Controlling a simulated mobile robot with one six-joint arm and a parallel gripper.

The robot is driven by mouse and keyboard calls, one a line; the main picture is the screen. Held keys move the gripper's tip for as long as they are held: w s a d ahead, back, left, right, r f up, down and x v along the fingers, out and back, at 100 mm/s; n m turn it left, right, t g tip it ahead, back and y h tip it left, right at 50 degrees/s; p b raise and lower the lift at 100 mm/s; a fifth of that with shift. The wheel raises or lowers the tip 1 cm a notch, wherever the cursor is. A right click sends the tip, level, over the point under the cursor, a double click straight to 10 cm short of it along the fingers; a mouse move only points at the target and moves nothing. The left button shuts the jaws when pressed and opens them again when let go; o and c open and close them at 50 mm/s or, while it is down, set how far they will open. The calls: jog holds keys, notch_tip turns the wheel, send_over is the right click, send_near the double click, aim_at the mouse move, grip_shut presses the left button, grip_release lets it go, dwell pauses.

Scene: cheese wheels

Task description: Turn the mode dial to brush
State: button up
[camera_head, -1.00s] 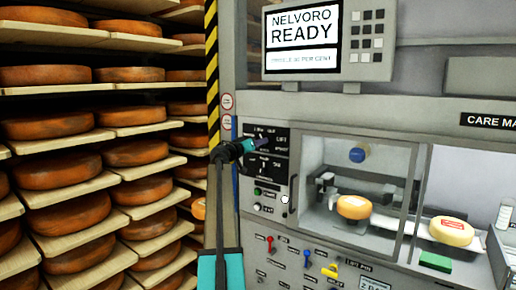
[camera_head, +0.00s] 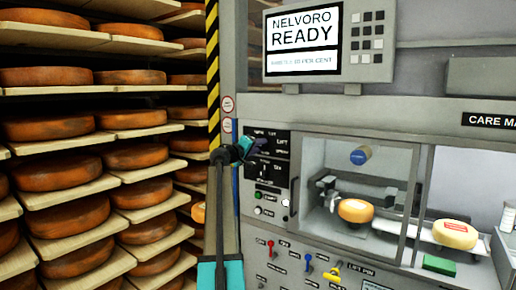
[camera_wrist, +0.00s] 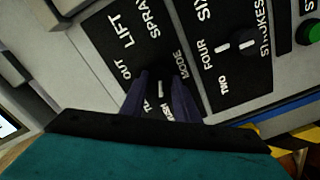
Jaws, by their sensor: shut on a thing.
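My gripper (camera_wrist: 161,84) is shut on the mode dial (camera_wrist: 161,92), with its dark fingers on either side of it. In the wrist view a white pointer mark shows between the fingers. Labels OUT, LIFT, SPRAY and MODE ring the dial. Other labels, one ending in SH, are partly covered by the fingers. In the head view my gripper (camera_head: 254,146) is at the black dial panel (camera_head: 282,168), and it hides the dial there. I cannot read for certain which label the pointer faces.
A second dial (camera_wrist: 236,46), labelled with TWO, FOUR and SIX, sits beside the mode dial. A green button (camera_head: 259,196) is below the panel. A screen (camera_head: 303,40) above reads NELVORO READY. Shelves of cheese wheels (camera_head: 137,77) stand at the left. A glazed chamber with a cheese (camera_head: 355,210) is at the right.

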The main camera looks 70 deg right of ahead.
jog(key=shift+w+r, duration=0.1)
jog(key=shift+r, duration=0.05)
jog(key=o, duration=1)
jog(key=shift+d, duration=0.15)
jog(key=shift+f, duration=0.2)
jog(key=b+v, duration=0.3)
jog(key=v, duration=1.1)
